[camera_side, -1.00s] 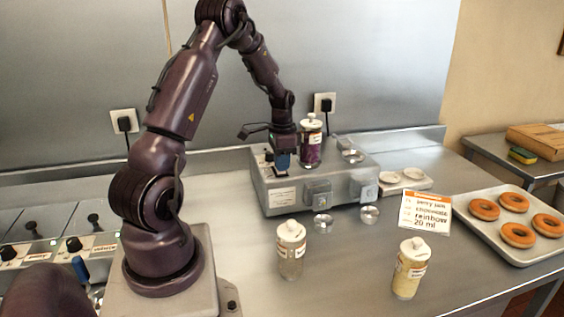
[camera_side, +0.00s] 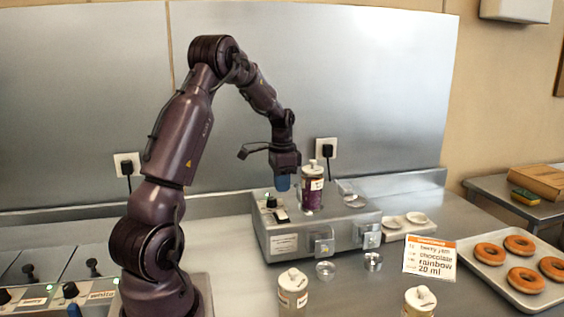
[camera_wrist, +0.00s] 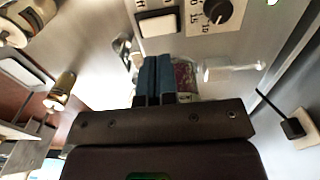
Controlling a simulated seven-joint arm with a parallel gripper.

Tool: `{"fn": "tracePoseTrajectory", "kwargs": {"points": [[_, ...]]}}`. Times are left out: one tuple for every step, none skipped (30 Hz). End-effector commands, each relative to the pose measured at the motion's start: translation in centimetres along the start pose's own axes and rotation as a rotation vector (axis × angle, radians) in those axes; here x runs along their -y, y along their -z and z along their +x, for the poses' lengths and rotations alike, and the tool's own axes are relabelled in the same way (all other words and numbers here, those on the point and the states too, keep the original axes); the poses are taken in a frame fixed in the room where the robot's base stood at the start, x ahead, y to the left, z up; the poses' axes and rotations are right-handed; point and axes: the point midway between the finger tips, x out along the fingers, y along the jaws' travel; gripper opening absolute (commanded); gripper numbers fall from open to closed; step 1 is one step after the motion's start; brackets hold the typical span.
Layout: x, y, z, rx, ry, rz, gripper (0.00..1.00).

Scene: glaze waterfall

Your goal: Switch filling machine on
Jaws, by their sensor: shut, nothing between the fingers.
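The filling machine (camera_side: 290,243) is a grey metal box on the counter. On the left of its top are a black dial (camera_side: 271,202) and a pale rocker switch in a dark frame (camera_side: 281,215). The fingers also show in the wrist view (camera_wrist: 155,76).
A jar with purple filling (camera_side: 312,194) stands on the machine, close right of my gripper. Two jars (camera_side: 293,294) (camera_side: 420,303) stand in front. An order card (camera_side: 430,257) and a doughnut tray (camera_side: 487,279) are at right. A wall plug (camera_side: 326,149) is behind.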

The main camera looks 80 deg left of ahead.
Motion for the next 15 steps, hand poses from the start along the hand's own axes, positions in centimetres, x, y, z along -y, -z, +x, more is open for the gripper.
{"fn": "tracePoseTrajectory", "kwargs": {"points": [[0.1, 0.1, -1.4, -0.004, 0.005, 0.001, 0.0], [0.1, 0.1, -2.0, -0.004, 0.005, 0.001, 0.0], [0.1, 0.1, -2.9, -0.004, 0.005, 0.001, 0.0], [0.1, 0.1, -3.5, -0.003, 0.004, 0.001, 0.0], [0.1, 0.1, -4.1, -0.003, 0.004, 0.001, 0.0], [0.1, 0.1, -4.9, -0.003, 0.003, 0.001, 0.0], [0.1, 0.1, -5.3, -0.003, 0.003, 0.001, 0.0], [0.1, 0.0, -5.8, -0.002, 0.002, 0.001, 0.0], [0.1, 0.1, -6.3, -0.002, 0.002, 0.001, 0.0], [0.1, 0.1, -6.6, -0.001, 0.002, 0.001, 0.0], [0.1, 0.1, -6.9, -0.001, 0.002, 0.001, 0.0], [0.1, 0.0, -7.2, -0.001, 0.001, 0.001, 0.0], [0.1, 0.0, -7.4, 0.0, 0.0, 0.001, 0.0], [0.1, 0.0, -7.5, 0.0, 0.0, 0.001, 0.0], [0.1, 0.0, -7.6, 0.0, -0.001, 0.001, 0.0]]}}
